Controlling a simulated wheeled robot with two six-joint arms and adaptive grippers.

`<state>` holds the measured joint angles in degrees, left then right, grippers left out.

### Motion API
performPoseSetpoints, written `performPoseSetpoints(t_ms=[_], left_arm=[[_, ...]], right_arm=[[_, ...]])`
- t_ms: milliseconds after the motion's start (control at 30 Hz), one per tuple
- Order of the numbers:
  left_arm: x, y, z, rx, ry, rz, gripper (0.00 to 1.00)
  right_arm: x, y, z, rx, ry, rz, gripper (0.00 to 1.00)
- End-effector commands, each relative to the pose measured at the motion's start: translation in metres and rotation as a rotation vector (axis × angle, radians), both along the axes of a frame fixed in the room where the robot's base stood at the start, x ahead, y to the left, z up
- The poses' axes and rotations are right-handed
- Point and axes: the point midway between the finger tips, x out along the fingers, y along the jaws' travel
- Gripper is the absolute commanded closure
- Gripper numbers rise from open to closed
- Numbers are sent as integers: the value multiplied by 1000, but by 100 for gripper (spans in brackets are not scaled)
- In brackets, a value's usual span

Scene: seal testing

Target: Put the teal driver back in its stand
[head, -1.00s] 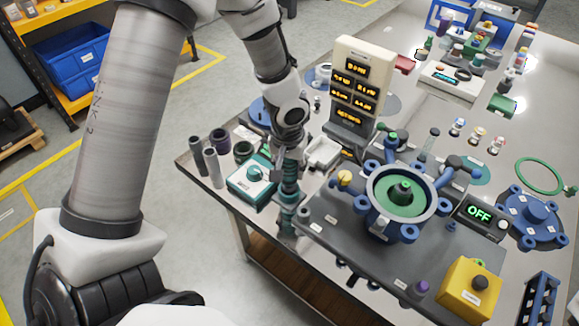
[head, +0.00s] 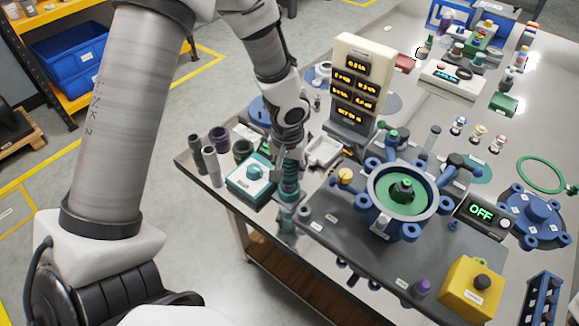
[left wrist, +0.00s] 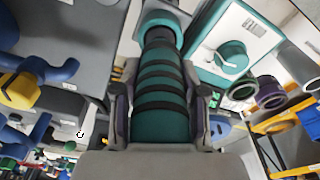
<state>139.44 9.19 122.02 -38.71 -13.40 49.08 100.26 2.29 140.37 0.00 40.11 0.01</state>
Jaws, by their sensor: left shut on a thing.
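The teal driver (head: 290,187) is upright near the table's front left edge, between the teal-and-white box and the dark grey plate. Its teal and black ribbed grip (left wrist: 162,90) fills the middle of the left wrist view. My left gripper (head: 283,157) comes down over it from above and is shut on it; its two fingers flank the grip in the left wrist view (left wrist: 160,105). A teal collar shows at the driver's far end in that view. Grey-teal parts are at its lower end, but I cannot tell how far it sits in the stand. My right gripper is out of view.
The teal-and-white box (head: 247,180) with a knob is close on the left, with grey and dark cylinders beyond. On the right are the dark plate (head: 345,240), a blue flanged housing (head: 379,213) and a yellow box (head: 470,287). A display tower (head: 352,95) stands behind.

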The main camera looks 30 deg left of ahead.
Motion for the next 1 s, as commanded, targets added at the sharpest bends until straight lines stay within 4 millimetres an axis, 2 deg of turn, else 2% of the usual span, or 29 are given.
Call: performPoseSetpoints(t_ms=[533, 567, 600, 633, 900, 1000], left_arm=[[2, 0, -1, 0, -4, -2, 100], [2, 0, 0, 0, -4, -2, 51], [1, 0, 0, 0, -4, -2, 37], [1, 0, 0, 1, -4, -2, 29], [0, 0, -1, 0, -1, -1, 29], [0, 0, 6, 0, -1, -1, 29]], right_arm=[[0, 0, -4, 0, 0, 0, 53], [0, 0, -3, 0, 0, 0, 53], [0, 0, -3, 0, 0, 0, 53], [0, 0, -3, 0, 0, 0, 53], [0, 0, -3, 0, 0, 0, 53], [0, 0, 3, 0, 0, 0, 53]])
